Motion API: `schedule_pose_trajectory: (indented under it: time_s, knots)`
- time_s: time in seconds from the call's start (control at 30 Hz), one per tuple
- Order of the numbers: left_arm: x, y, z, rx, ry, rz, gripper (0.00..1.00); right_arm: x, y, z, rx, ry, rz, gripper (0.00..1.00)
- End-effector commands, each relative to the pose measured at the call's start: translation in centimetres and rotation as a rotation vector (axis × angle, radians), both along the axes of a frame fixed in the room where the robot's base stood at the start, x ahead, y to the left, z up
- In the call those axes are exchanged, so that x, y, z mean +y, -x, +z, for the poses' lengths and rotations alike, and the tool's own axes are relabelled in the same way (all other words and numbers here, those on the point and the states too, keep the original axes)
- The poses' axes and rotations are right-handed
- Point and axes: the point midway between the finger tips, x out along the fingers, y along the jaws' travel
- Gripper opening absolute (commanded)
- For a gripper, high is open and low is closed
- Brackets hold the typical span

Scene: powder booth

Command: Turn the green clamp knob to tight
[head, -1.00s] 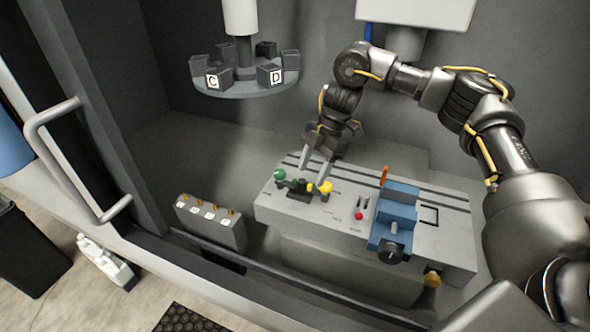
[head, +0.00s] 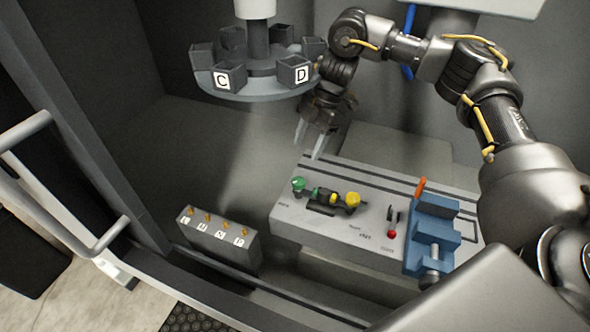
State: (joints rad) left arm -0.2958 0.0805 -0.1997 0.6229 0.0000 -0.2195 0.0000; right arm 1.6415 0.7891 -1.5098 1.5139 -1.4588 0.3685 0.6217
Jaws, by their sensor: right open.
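The green clamp knob (head: 298,184) sits at the left end of a small dark clamp (head: 325,201) on the grey fixture block (head: 290,221). A yellow knob (head: 352,200) is at the clamp's other end. My right gripper (head: 309,146) is open and empty, fingers pointing down, above and behind the green knob and apart from it. Whether the knob is tight cannot be read from here. My left gripper is not in view.
A round carousel with lettered dark boxes (head: 262,84) hangs close to my right wrist. A blue vise (head: 432,235) with an orange handle and a red button (head: 392,234) are on the block's right. A grey rack with brass pegs (head: 219,240) stands at the left.

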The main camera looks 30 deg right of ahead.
Motion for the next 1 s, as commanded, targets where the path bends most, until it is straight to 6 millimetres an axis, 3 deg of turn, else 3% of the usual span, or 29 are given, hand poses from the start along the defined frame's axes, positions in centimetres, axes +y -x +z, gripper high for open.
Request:
schedule_pose_trajectory:
  time_s: [0.13, 0.3, 0.6, 1.0]
  knots:
    - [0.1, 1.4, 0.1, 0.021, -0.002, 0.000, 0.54, -0.4, 0.6, -1.2, 0.004, 0.000, -0.015, 0.56]
    - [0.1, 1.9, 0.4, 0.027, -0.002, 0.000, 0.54, 0.7, 0.9, -4.0, 0.008, -0.001, -0.015, 0.56]
    - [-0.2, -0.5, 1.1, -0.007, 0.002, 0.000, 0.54, 2.7, 1.0, -8.4, 0.004, -0.001, -0.012, 0.56]
    - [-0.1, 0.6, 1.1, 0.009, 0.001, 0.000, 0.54, 3.3, 1.0, -9.9, 0.000, 0.000, -0.014, 0.56]
